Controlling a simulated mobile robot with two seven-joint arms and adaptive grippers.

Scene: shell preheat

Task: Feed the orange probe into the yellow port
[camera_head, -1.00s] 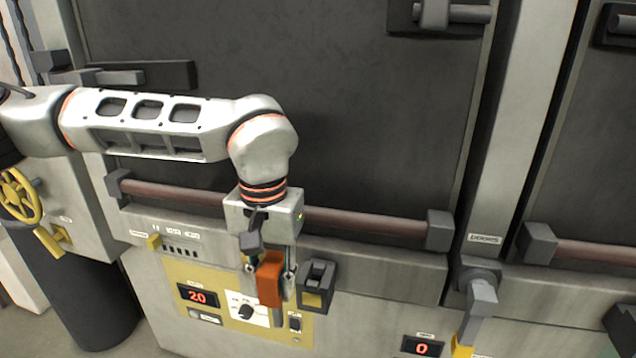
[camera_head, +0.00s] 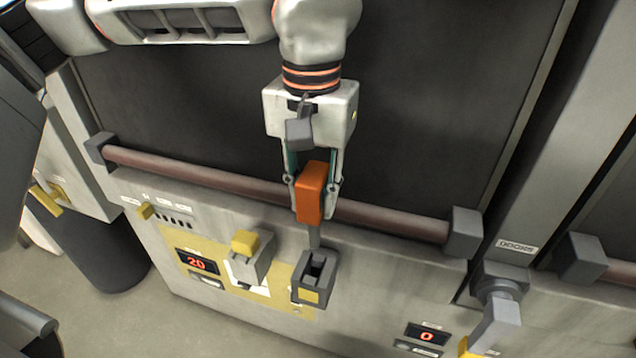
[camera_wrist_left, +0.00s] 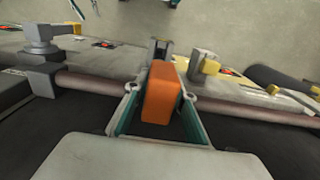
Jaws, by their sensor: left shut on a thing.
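The orange probe (camera_head: 311,192) is held upright in my left gripper (camera_head: 312,188), whose fingers are shut on its orange body. My right gripper is out of view.
A grey holder with a yellow top (camera_head: 247,243) stands left of the port. A reddish rail (camera_head: 230,183) runs behind the gripper along the dark door (camera_head: 420,110). A grey handle (camera_head: 497,310) is at right. Displays read 20 (camera_head: 198,263) and 0 (camera_head: 427,336).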

